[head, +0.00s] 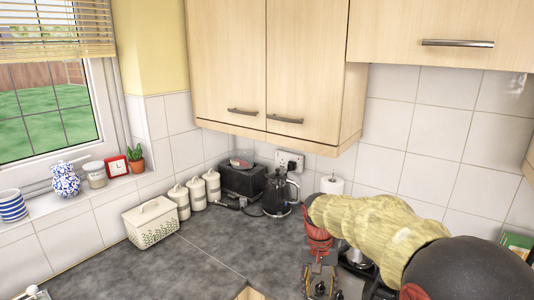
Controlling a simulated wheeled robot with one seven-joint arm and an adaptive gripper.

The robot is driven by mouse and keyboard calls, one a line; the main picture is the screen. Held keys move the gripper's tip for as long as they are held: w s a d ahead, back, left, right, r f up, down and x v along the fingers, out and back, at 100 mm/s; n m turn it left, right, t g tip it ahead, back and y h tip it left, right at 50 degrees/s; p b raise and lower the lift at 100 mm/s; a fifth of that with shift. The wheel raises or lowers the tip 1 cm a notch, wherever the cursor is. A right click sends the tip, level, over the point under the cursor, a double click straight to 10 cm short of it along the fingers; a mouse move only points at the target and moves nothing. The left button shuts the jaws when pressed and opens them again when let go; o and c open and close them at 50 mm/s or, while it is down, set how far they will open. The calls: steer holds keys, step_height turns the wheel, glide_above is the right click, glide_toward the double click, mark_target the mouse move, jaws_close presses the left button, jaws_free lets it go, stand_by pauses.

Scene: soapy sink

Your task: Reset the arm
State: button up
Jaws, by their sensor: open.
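My arm reaches in from the right in the head view, with a yellow cover over its links. My gripper (321,283) points down at the bottom of the picture, right of centre, over the front part of the grey counter (205,262). Its fingers are apart, and I see nothing held between them. The lower ends of the fingers are close to the picture's bottom edge. The arm hides part of the counter and wall behind it.
A black kettle (275,195), a black toaster (242,181), white canisters (196,191) and a white bread bin (151,222) stand along the back. A paper roll (332,185) stands behind my arm. Wall cupboards (300,70) hang above. The counter's middle is clear.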

steer(key=s+d+r+n+t, duration=0.1)
steer(key=s+r+t, duration=0.1)
steer(key=s, duration=0.7)
steer(key=s+d+r+n+t, duration=0.1)
steer(key=s+r, duration=0.3)
steer(key=s, duration=0.5)
steer(key=s+d+r+t+y, duration=0.1)
steer(key=s+d+r+t, duration=0.1)
steer(key=s, duration=0.8)
steer(key=shift+r+n+t, duration=0.4)
steer(key=shift+r, duration=0.5)
